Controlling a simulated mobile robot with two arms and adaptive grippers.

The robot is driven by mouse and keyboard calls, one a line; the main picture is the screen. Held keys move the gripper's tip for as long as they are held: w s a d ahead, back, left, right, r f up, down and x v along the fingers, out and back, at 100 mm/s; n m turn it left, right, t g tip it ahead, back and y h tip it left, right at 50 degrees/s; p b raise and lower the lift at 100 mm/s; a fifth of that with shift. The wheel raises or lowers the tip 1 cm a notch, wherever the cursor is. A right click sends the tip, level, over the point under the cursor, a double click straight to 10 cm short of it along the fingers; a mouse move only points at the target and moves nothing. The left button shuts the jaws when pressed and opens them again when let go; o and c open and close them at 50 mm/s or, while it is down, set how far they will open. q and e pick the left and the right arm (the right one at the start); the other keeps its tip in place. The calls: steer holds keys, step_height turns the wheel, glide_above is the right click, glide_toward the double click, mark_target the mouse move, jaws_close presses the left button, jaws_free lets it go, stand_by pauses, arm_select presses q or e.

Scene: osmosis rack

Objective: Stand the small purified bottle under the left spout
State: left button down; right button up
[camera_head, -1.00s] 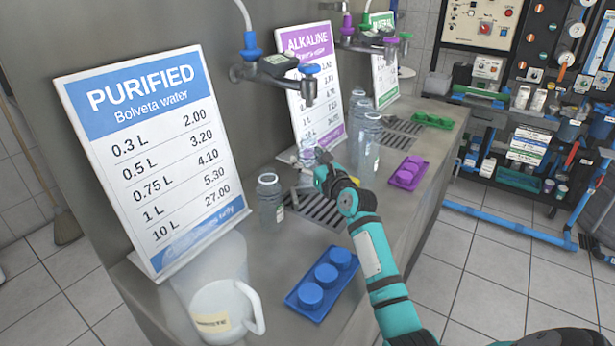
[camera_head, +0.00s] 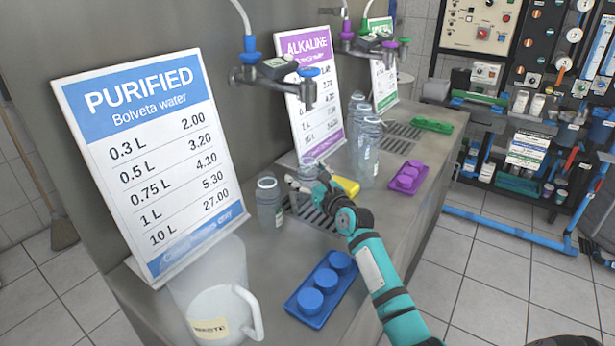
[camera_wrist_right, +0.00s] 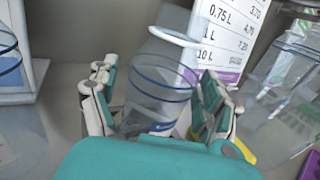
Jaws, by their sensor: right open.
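A small clear bottle (camera_head: 307,172) stands on the counter by the drain grate in the head view. In the right wrist view this bottle (camera_wrist_right: 160,95), with blue rings and a blue label, is between the two fingers. My right gripper (camera_head: 318,187) is open around it, and the wrist view shows the spread fingers (camera_wrist_right: 158,105) on either side. Another small clear bottle (camera_head: 270,205) stands to the left, in front of the purified sign. My left gripper is not seen.
Taller clear bottles (camera_head: 369,155) stand right of the gripper. A yellow object (camera_head: 346,187) lies just behind it. A blue cap tray (camera_head: 321,288) and a white jug (camera_head: 222,315) are nearer. The purified sign (camera_head: 155,160) stands at left.

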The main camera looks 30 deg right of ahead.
steer(key=s, duration=0.8)
steer(key=s+a+p, duration=0.1)
steer(key=s, duration=0.3)
stand_by(0.4)
